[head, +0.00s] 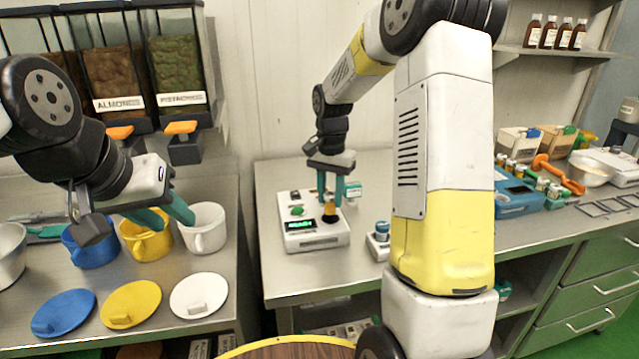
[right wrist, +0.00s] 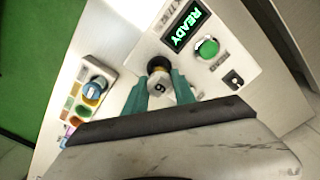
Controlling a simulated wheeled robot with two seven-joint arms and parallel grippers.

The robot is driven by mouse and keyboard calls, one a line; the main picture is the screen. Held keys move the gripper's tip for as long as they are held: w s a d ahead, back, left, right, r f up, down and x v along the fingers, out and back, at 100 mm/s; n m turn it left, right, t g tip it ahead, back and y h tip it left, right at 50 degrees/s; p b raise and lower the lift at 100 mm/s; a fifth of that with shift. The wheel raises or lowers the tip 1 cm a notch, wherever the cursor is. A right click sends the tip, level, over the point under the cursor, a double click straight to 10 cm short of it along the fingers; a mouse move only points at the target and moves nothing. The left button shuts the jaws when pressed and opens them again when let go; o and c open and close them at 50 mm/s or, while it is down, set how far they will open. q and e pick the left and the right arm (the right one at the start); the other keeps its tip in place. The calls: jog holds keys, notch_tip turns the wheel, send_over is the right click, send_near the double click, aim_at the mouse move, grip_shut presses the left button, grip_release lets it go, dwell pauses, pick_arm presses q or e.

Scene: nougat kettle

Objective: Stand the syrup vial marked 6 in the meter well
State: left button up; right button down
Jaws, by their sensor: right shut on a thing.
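The syrup vial (head: 330,206) is amber, and its pale cap marked 6 (right wrist: 159,87) faces the right wrist camera. My right gripper (head: 330,194) is shut on it; its teal fingers (right wrist: 161,92) lie on both sides of the cap. The vial looks upright over the black round meter well (right wrist: 158,65). Its lower end meets the well's dark ring in the head view; I cannot tell how deep it sits. The white meter (head: 316,236) has a green screen reading READY in the right wrist view. My left gripper (head: 166,216) is open and empty above the yellow mug.
Blue, yellow (head: 146,240) and white mugs with loose lids are on the left bench. Nut dispensers (head: 115,70) hang behind them. Racked vials and an orange scoop (head: 556,174) lie far right.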

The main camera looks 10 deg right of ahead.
aim_at(330, 207)
jog(key=shift+f, duration=1.4)
jog(key=shift+f, duration=0.6)
dwell(0.3)
jog(key=c, duration=1.3)
grip_release()
jog(key=shift+r, duration=5.55)
